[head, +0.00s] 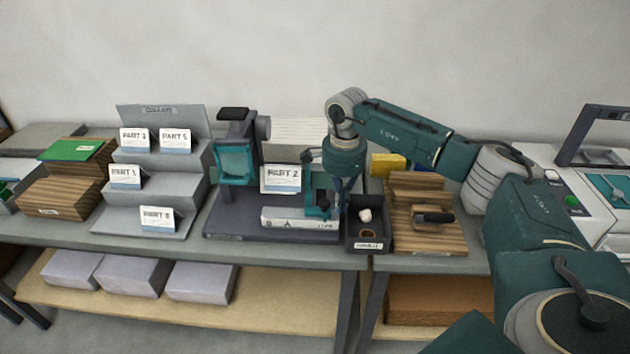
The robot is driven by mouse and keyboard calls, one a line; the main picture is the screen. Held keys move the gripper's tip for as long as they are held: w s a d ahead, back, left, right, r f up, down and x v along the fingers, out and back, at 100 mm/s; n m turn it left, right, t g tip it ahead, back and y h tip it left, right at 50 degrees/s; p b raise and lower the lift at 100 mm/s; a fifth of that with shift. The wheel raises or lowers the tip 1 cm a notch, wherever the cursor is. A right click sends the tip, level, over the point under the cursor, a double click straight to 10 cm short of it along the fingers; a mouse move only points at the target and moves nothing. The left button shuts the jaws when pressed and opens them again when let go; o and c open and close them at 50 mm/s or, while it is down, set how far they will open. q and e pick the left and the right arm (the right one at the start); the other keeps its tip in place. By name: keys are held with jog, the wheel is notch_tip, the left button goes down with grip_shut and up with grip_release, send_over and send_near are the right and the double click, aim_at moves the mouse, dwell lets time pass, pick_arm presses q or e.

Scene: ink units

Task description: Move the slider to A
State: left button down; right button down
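A grey rail (290,218) lies along the front of a dark fixture base. Its front face has small letters: B toward the left, A in the middle and a longer, unreadable word at the right end. The teal slider (317,197) with a black knob stands upright at the right part of the rail, right of the A mark. My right gripper (342,203) points down at the slider's right side, very close to it. I cannot tell whether they touch or whether its fingers are open. My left gripper is not in view.
A teal-framed press (236,150) stands at the rail's left. A small dark bin (367,238) with small items sits just right of the rail. A PART 2 card (283,179) stands behind. A wooden block with a handle (428,222) lies further right. Stepped card stand (150,195) at left.

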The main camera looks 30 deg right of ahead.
jog(key=shift+a, duration=0.1)
jog(key=shift+w+a, duration=0.8)
jog(key=shift+a, duration=0.25)
jog(key=shift+w+a, duration=0.75)
jog(key=shift+a, duration=0.25)
jog(key=shift+w+a+b, duration=0.3)
jog(key=shift+w+a, duration=0.6)
jog(key=shift+a, duration=0.3)
jog(key=shift+w+a+b, duration=0.3)
jog(key=shift+w+a, duration=0.55)
jog(key=shift+a, duration=0.3)
jog(key=shift+s+d, duration=0.4)
jog(key=shift+d, duration=0.1)
jog(key=shift+r, duration=0.2)
notch_tip(320, 180, up, 7)
jog(key=p, duration=0.4)
jog(key=shift+f+p, duration=0.15)
jog(key=shift+p, duration=0.15)
